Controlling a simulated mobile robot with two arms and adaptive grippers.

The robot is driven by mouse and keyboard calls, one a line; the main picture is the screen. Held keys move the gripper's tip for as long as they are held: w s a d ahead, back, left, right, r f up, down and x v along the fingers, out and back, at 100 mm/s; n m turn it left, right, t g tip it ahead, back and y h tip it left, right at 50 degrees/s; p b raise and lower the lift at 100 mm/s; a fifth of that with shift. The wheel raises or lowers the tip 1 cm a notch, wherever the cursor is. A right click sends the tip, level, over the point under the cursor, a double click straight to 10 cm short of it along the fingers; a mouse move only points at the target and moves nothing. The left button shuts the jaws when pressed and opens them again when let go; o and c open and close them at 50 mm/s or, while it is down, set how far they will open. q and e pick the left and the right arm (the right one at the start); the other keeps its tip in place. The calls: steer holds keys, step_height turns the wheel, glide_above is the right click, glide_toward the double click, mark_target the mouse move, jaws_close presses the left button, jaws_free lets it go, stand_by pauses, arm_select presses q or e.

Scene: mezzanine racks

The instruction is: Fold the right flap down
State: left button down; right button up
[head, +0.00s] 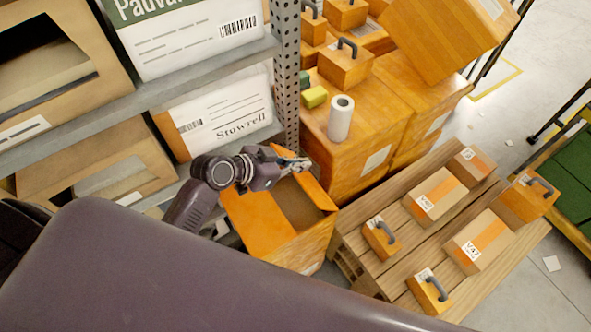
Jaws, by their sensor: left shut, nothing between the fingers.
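An orange open-topped box (262,221) stands low in the middle, beside the rack. Its inside shows through the opening. An orange flap (317,190) stands up along the box's far right edge. My left gripper (298,164) is over the box's far edge, close to the top of this flap. Its fingers are shut with nothing between them. I cannot tell whether they touch the flap. The lower front of the box is partly hidden by my own body. My right gripper is not in view.
A metal rack (287,75) with cartons stands at the left. Large orange boxes (365,125) are stacked behind, with a white roll (340,118) on top. A wooden pallet (450,262) with several small boxes lies at the right. Bare floor (500,115) shows at upper right.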

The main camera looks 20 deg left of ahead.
mark_target(297, 177)
arm_select(q)
steer(key=shift+x, duration=0.85)
steer(key=shift+s+a+f+p, duration=0.7)
steer(key=shift+s+f, duration=0.2)
steer(key=shift+f, duration=0.05)
steer(key=shift+s+a+f, duration=0.2)
steer(key=shift+s+f, duration=0.1)
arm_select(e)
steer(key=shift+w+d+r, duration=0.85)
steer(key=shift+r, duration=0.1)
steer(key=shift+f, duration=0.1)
